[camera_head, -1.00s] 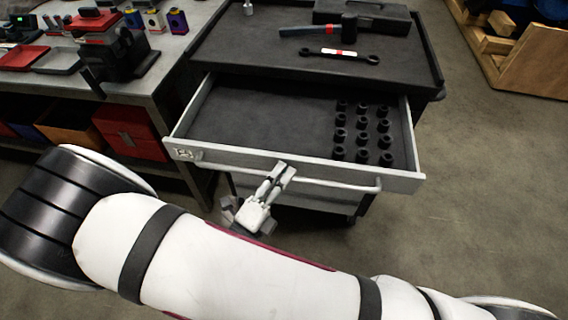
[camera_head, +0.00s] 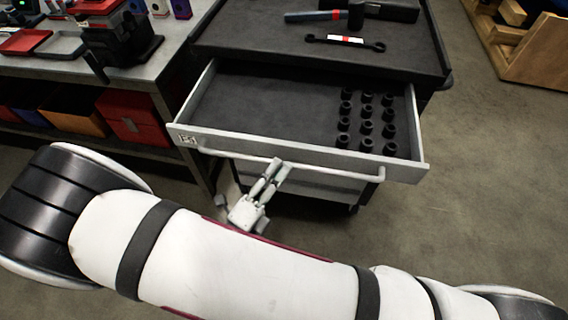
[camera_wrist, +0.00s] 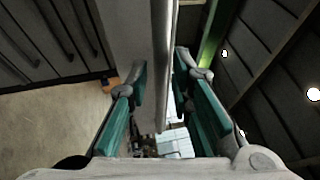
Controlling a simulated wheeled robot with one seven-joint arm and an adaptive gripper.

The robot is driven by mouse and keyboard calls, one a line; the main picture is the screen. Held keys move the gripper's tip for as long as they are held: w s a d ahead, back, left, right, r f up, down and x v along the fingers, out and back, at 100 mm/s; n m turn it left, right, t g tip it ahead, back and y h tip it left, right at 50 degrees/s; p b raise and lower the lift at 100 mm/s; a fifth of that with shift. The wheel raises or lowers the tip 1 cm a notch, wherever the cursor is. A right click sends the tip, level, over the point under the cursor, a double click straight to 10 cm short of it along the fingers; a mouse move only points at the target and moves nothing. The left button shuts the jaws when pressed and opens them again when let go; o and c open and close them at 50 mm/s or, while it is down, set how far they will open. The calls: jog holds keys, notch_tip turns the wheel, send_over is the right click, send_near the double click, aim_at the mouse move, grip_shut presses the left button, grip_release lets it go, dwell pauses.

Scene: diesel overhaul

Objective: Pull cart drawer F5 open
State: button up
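The grey cart drawer (camera_head: 262,92) stands well out from the cart, its dark lined inside showing. A small label (camera_head: 187,139) sits at the left of its front; I cannot read it surely. A light bar handle (camera_head: 335,173) runs along the front. My gripper (camera_head: 277,166) is at this handle, left of its middle, reaching up from below. In the wrist view the handle bar (camera_wrist: 162,60) passes between my two teal-padded fingers (camera_wrist: 160,85), which are close about it. The drawer front (camera_wrist: 125,35) is beside the left finger.
Several black sockets (camera_head: 366,122) stand in the drawer's right part. The cart top (camera_head: 280,45) holds a hammer (camera_head: 330,15) and a wrench (camera_head: 345,41). A workbench (camera_head: 130,77) with bins below stands at left.

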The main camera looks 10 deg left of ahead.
jog(key=v, duration=0.9)
jog(key=w+d+r+m+g+h, duration=0.1)
jog(key=w+d+r+m+g, duration=0.2)
jog(key=d+r+m+g, duration=0.75)
jog(key=w+d+r+m+g+h, duration=0.2)
jog(key=w+d+r+m+g, duration=0.35)
jog(key=m, duration=0.85)
jog(key=s+d+r+m+t+y, duration=0.1)
jog(key=s+d+r+m+y, duration=0.3)
jog(key=m, duration=0.8)
jog(key=s+d+r+m+t+y, duration=0.1)
jog(key=s+d+r+m+y, duration=0.4)
jog(key=d+r+m+y, duration=0.2)
jog(key=d+r+m, duration=0.2)
jog(key=d+m, duration=0.1)
jog(key=m, duration=0.1)
jog(key=shift+d+r+m+t, duration=0.2)
jog(key=shift+d+m+t, duration=0.1)
jog(key=shift+m, duration=0.05)
